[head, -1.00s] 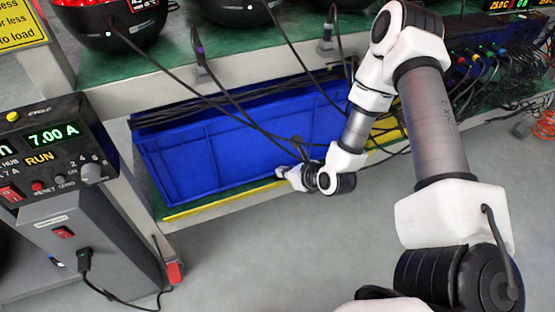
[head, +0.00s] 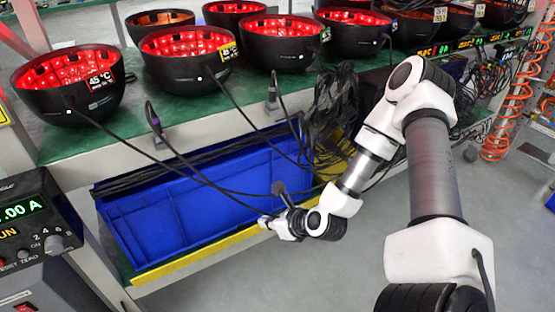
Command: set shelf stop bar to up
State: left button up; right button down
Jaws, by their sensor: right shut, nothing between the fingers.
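The shelf stop bar (head: 190,258) is a yellow strip along the front edge of the lower shelf, in front of the blue bin (head: 185,205). It shows as a broad band just below the bin's front wall; its exact tilt is hard to tell. My right gripper (head: 265,222) is shut and empty, with its fingertips pointing left at the right part of the bar, close to the bin's lower right front. Whether it touches the bar cannot be told. My right wrist and forearm hide what lies behind them. My left gripper is out of view.
Several black bowls with red-lit insides (head: 185,55) stand on the green upper shelf (head: 75,137). Black cables hang from it across the bin and near my right wrist. A control box (head: 35,225) stands at the left. The grey floor in front is clear.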

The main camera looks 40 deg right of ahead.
jog(key=r+p+v, duration=0.1)
jog(key=p+v, duration=0.1)
jog(key=v, duration=0.2)
jog(key=g+b, duration=0.3)
jog(key=b, duration=0.8)
send_near(242, 225)
notch_tip(242, 225, down, 4)
jog(key=shift+a+r+n, duration=0.1)
jog(key=shift+r+n, duration=0.05)
jog(key=shift+n, duration=0.25)
jog(key=w, duration=0.1)
jog(key=w+f+b, duration=0.1)
jog(key=w, duration=0.1)
jog(key=shift+w+a+f, duration=0.15)
jog(key=shift+a+f, duration=0.05)
jog(key=shift+f, duration=0.05)
jog(key=shift+w, duration=0.25)
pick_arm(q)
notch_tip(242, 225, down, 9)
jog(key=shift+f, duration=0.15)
